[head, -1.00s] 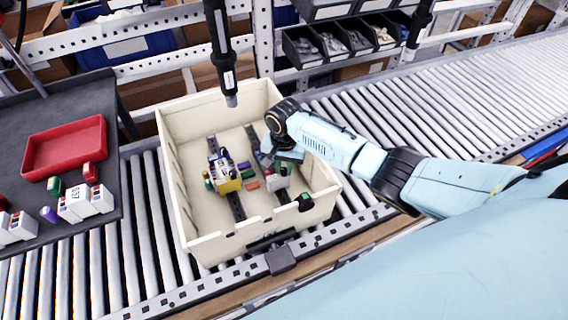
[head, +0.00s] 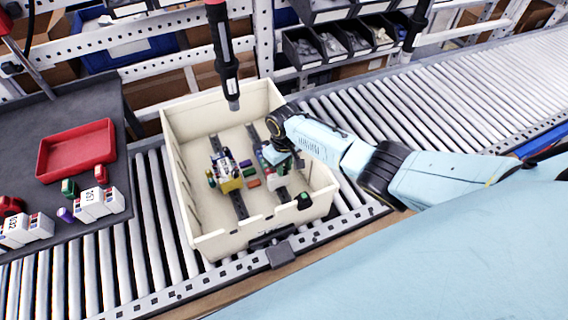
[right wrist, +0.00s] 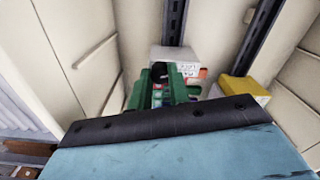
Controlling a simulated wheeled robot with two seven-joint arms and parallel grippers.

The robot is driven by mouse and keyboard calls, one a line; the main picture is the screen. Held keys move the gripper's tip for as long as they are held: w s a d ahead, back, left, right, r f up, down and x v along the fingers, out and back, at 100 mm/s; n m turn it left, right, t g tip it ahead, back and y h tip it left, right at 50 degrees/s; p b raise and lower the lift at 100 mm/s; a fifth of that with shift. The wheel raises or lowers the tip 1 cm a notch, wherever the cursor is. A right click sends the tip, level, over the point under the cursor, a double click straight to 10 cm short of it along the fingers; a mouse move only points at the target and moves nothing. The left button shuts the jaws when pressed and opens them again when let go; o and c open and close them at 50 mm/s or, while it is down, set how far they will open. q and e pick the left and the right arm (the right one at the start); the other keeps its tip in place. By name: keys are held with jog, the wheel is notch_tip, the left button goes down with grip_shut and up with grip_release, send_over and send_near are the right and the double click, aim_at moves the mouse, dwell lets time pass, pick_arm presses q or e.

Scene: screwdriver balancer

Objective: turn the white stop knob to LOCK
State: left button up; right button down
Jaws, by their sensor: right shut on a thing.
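My right gripper (head: 283,160) reaches down into the cream crate (head: 187,213), at the components on its right-hand rail. In the right wrist view its green fingers (right wrist: 160,92) are closed around a small dark part (right wrist: 158,72), mostly hidden between them. A white block (right wrist: 180,60) stands just beyond the fingers on a dark rail; a white block also shows under the gripper in the head view (head: 280,175). I cannot make out a white stop knob or its LOCK mark. My left gripper is not in view.
A yellow-and-white device (head: 230,184) sits on the left rail (head: 240,207) beside the gripper. A dark screwdriver (head: 226,60) hangs over the crate's back. A dark table (head: 60,105) with a red tray (head: 77,151) stands at left. The roller conveyor (head: 440,100) is clear at right.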

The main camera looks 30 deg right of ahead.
jog(key=n, duration=0.5)
jog(key=shift+n, duration=0.3)
dwell(0.4)
jog(key=c, duration=1.3)
grip_release()
jog(key=shift+r+p, duration=0.4)
jog(key=shift+r, duration=0.1)
notch_tip(320, 180, up, 12)
jog(key=p, duration=0.1)
jog(key=shift+r, duration=0.2)
